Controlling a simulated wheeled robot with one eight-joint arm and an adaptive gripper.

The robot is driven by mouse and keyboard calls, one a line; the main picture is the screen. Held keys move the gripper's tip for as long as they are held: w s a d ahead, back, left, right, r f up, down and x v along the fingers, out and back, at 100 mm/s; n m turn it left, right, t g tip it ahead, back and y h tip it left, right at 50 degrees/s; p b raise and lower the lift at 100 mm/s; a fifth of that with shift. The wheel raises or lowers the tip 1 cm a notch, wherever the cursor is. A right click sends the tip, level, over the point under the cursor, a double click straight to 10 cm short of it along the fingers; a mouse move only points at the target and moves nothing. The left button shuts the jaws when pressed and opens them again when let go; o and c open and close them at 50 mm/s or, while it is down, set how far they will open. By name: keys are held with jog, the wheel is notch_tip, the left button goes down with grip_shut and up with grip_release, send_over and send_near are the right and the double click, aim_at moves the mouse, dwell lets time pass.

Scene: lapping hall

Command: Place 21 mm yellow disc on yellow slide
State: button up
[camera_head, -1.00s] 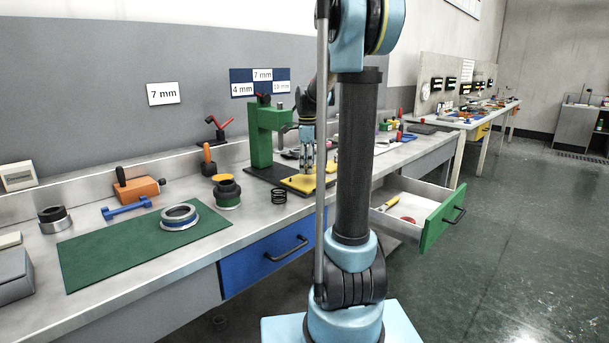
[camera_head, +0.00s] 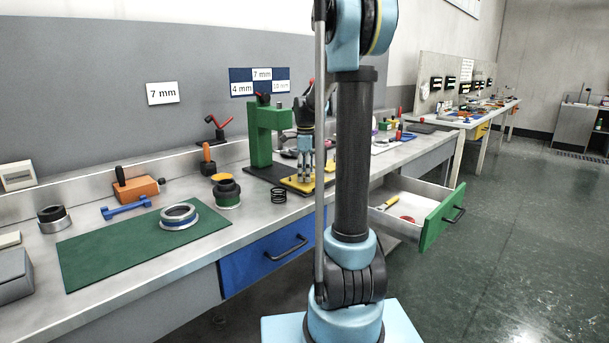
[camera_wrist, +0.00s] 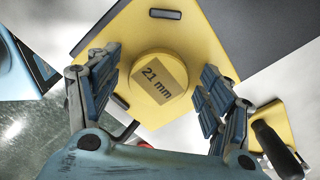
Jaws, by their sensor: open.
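The yellow disc (camera_wrist: 158,78), marked "21 mm", lies flat on the yellow slide (camera_wrist: 205,28) in the wrist view. The slide is a flat yellow plate with cut corners and small dark slots. My gripper (camera_wrist: 160,86) is open, with one blue-padded finger on each side of the disc. A gap shows between the disc and each finger. In the head view my gripper (camera_head: 304,172) points down over the yellow slide (camera_head: 300,185), beside the green press (camera_head: 261,137). The disc cannot be made out there.
A black wire coil (camera_head: 279,195) and a dark stack with a yellow ring (camera_head: 226,190) stand left of the slide. A green mat (camera_head: 110,252) bears a metal ring (camera_head: 179,216). An open drawer with a green front (camera_head: 441,217) juts out at right.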

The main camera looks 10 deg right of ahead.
aim_at(305, 174)
notch_tip(305, 174, up, 12)
jog(key=s+f+n, duration=0.2)
jog(key=s+n, duration=0.4)
jog(key=s, duration=0.5)
jog(key=s+f+n+t, duration=0.1)
jog(key=s+f+n, duration=0.6)
jog(key=s, duration=0.5)
jog(key=s+f+n+t, duration=0.1)
jog(key=s+f+n, duration=0.7)
jog(key=s+f, duration=0.4)
jog(key=shift+d+f, duration=0.15)
jog(key=shift+f, duration=0.05)
